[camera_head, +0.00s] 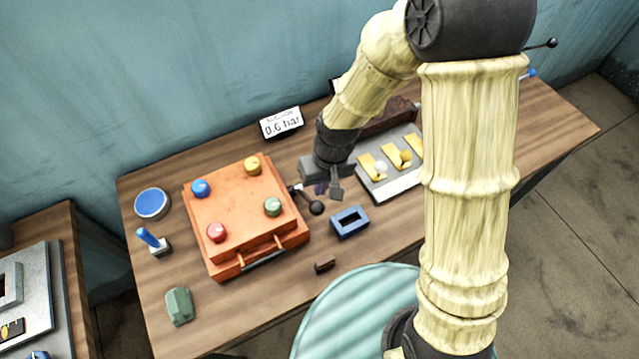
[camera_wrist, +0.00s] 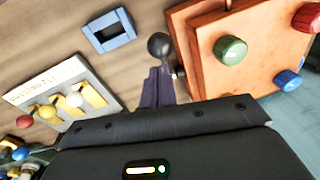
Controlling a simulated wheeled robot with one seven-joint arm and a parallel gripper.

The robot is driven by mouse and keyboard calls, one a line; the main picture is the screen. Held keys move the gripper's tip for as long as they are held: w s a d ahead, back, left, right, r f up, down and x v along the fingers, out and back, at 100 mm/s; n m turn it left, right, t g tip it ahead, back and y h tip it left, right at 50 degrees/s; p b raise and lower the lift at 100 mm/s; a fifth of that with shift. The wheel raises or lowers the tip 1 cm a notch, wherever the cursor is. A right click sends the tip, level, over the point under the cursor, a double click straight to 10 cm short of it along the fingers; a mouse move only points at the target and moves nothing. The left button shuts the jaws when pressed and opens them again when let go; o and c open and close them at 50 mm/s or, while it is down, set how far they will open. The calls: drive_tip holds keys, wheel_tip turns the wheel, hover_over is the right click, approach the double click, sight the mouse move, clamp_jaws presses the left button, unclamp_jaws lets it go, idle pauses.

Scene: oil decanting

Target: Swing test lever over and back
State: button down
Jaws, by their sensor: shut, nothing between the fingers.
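A lever with a black ball knob (camera_head: 316,207) sticks out from the right side of the orange box (camera_head: 225,258). In the wrist view the knob (camera_wrist: 160,45) shows just beyond my fingertips, beside the box (camera_wrist: 190,60). My gripper (camera_head: 324,190) is shut and empty, pointing down close to the lever at the box's right side. In the wrist view its dark purple fingers (camera_wrist: 158,85) are together and overlap the lever below the knob. I cannot tell whether they touch it. The lever's base is partly hidden.
The box carries red, blue, yellow and green knobs. A blue rectangular frame (camera_head: 349,222) lies right of the lever, and a grey panel with yellow strips (camera_head: 385,165) behind it. A sign reading 0.6 bar (camera_head: 282,123) stands at the back. Another black ball-ended rod (camera_head: 552,43) shows behind my arm.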

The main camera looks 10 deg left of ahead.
drive_tip(key=s+d+r+b, duration=0.1)
drive_tip(key=d+r, duration=0.2)
drive_tip(key=r, duration=0.7)
drive_tip(key=shift+s, duration=0.35)
drive_tip(key=shift+d, duration=0.1)
